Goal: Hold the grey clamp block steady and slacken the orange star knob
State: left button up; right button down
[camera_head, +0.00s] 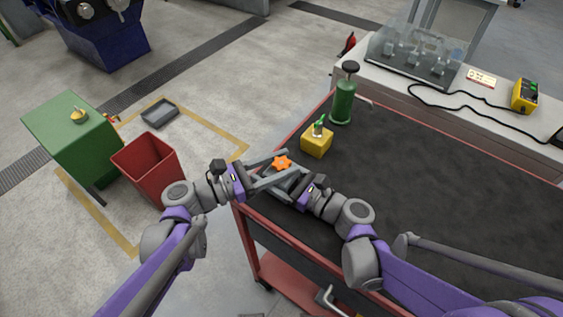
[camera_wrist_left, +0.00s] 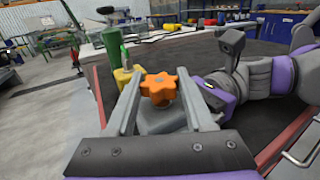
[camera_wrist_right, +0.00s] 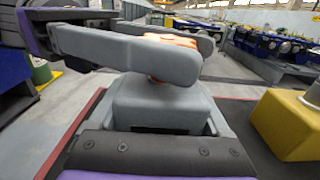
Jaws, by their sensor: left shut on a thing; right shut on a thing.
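The orange star knob (camera_head: 282,162) sits on top of the grey clamp block, near the left corner of the dark table. In the left wrist view the knob (camera_wrist_left: 159,88) lies between the fingers of my left gripper (camera_wrist_left: 158,85), which is shut on it. The grey clamp block (camera_wrist_right: 160,104) shows below the knob in the right wrist view. My right gripper (camera_head: 284,184) is shut on the block from the near side, low down. The left fingers cover most of the knob in the right wrist view (camera_wrist_right: 172,42).
A yellow block (camera_head: 317,143) with a green-topped piece stands just behind the clamp block. A green cylinder (camera_head: 344,103) with a black cap stands farther back. A red bin (camera_head: 146,165) is on the floor at left. The table's right side is clear.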

pick_arm(q)
grip_shut()
jog(key=shift+t, duration=0.3)
jog(key=shift+s+d+n+t+y, duration=0.1)
jog(key=shift+n+t+y, duration=0.8)
jog(key=shift+n+t, duration=0.2)
jog(key=n+t+y, duration=0.3)
jog(key=shift+r+t, duration=0.15)
jog(key=shift+t, duration=0.15)
jog(key=shift+n+y, duration=0.4)
jog(key=shift+y, duration=0.2)
jog(key=shift+t, duration=0.3)
jog(key=o, duration=1.1)
grip_release()
jog(key=shift+f, duration=0.2)
jog(key=shift+c, duration=0.2)
